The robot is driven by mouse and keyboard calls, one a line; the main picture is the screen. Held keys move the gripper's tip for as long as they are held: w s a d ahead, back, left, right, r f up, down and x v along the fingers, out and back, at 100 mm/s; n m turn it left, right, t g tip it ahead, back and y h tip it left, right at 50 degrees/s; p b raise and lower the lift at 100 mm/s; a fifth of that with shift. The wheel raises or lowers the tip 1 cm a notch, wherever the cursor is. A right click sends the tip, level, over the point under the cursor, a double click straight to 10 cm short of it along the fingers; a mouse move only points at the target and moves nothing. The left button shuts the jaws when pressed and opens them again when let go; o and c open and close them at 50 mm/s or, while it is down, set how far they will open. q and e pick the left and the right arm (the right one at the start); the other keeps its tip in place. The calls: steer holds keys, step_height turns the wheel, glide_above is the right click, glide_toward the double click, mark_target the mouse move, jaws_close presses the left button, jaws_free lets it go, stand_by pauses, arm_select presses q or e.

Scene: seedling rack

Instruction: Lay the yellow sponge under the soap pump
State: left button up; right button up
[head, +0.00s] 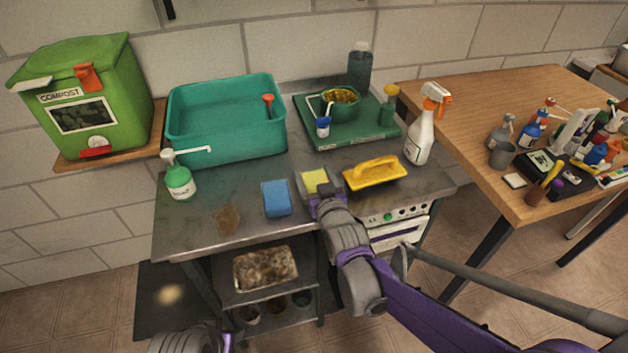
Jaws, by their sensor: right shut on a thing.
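The soap pump (180,183) is a green bottle with a white pump head. It stands upright at the left of the grey metal worktop, its spout pointing right over the worktop. The yellow sponge (316,178) is near the worktop's middle, to the right of the pump. My right gripper (315,185) is shut on the sponge, its fingers at the sponge's sides. I cannot tell whether the sponge touches the worktop. Only a grey and purple part of my left arm shows at the bottom edge; its fingers are out of view.
A blue sponge (276,198) and a brown stain (226,219) lie between pump and gripper. A teal basin (230,145) stands behind. A yellow-handled brush (374,175) is close right of the gripper, with a spray bottle (420,138) beyond. A green tray (362,139) holds several items.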

steer(key=shift+f, duration=0.35)
steer(key=shift+f, duration=0.2)
steer(key=o, duration=1.1)
steer(key=shift+o, duration=0.2)
steer(key=shift+r, duration=0.1)
steer(key=shift+r, duration=0.2)
steer(key=v, duration=1.2)
steer(key=shift+p, duration=0.35)
